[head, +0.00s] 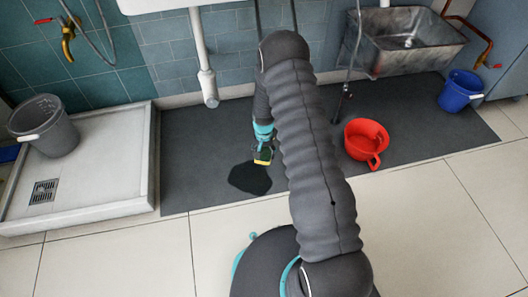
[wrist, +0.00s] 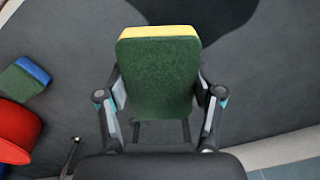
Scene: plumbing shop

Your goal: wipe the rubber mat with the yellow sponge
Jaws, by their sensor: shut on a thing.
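The yellow sponge (head: 262,159) with a dark green face is held in my gripper (head: 263,148), just behind the dark wet patch (head: 250,180) on the rubber mat (head: 195,140). In the wrist view the sponge (wrist: 158,75) sits between both fingers of my gripper (wrist: 160,98), its green face toward the camera and a yellow edge at the top. The wet patch (wrist: 262,60) shows at the upper right there, on the grey mat (wrist: 60,75). I cannot tell whether the sponge touches the mat.
A green and blue sponge (wrist: 24,78) lies left in the wrist view. A shower tray (head: 105,185) holding a grey bucket (head: 45,124) borders the mat's left. A drain pipe (head: 204,70) hangs behind.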

